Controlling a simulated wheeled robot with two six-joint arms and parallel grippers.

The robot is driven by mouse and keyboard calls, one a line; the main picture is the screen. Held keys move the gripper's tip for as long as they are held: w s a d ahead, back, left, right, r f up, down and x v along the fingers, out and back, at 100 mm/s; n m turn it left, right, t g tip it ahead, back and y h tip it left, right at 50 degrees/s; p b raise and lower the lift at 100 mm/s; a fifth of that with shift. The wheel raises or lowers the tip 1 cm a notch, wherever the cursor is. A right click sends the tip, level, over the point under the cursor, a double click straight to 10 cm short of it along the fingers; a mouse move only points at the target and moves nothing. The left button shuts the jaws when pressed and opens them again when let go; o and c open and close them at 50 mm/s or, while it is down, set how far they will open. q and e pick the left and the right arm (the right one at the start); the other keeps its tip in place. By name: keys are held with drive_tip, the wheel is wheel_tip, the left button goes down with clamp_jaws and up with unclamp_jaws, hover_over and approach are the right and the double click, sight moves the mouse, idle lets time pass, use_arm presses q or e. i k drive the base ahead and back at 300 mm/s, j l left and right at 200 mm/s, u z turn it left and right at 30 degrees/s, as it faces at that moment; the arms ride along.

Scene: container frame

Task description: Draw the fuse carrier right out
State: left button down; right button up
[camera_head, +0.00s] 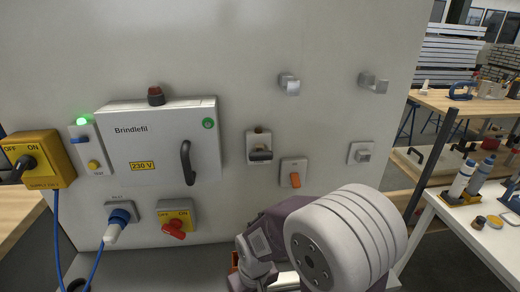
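The panel is a pale upright sheet. On it, right of the grey Brindlefil cabinet (158,145), is a small light holder with a black grip (260,155) across its lower part and a brownish spot above; it looks like the fuse carrier, seated in its holder. My arm, with a large white joint, rises at the bottom centre, below and apart from these. I make out no gripper fingertips. My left gripper does not show.
A yellow ON/OFF switch (43,160) with a black handle is at far left. A green lamp (83,121) is lit. A red-handled switch (174,228) and a blue plug (119,218) sit below the cabinet. Hooks (289,84) jut from the upper panel. A bench with bottles stands right.

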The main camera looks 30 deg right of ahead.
sight(259, 154)
drive_tip(key=z, duration=1.15)
